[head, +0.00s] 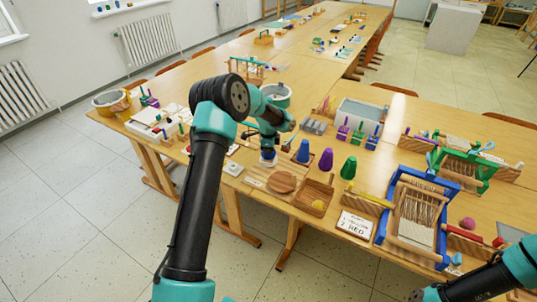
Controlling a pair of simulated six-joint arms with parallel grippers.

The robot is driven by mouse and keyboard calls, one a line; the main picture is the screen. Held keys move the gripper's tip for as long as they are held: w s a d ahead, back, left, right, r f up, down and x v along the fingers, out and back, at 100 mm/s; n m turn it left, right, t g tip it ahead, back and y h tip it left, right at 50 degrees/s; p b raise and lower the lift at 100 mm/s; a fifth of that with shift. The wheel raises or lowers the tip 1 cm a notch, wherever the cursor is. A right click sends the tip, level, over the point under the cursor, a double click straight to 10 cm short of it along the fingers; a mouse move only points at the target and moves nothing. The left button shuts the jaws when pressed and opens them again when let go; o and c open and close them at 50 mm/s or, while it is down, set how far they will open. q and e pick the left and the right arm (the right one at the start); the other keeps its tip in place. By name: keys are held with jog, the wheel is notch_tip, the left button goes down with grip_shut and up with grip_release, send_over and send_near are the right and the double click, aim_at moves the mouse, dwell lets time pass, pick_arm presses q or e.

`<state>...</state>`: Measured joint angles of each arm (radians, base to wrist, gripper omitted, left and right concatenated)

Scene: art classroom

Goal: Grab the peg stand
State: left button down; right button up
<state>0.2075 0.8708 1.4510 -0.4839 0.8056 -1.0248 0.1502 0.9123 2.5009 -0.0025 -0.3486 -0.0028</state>
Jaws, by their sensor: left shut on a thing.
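My left arm reaches up the middle of the head view, and its gripper (268,150) points down over the near side of the long wooden table. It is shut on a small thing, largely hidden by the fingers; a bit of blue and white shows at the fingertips. I cannot tell whether this is the peg stand. Small stands with upright coloured pegs are in view: one at the far left (148,98), others right of the gripper (343,133) (372,139). My right gripper (418,295) shows only partly at the bottom right edge; its jaws are unclear.
Blue, purple and green cones (326,160) stand right of the left gripper. A wooden tray (313,198), a blue-framed loom (415,215), a sign card (355,225) and a grey bin (358,115) crowd the table. The floor at the left is clear.

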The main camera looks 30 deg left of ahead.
pick_arm(q)
jog(key=shift+r, duration=0.1)
jog(key=shift+r, duration=1.5)
jog(key=shift+s+d+r, duration=0.15)
jog(key=shift+s+r, duration=0.05)
jog(key=s+d+r, duration=0.1)
jog(key=s+d, duration=0.7)
jog(key=s, duration=0.5)
jog(key=shift+s+r, duration=0.15)
jog(key=shift+r, duration=0.05)
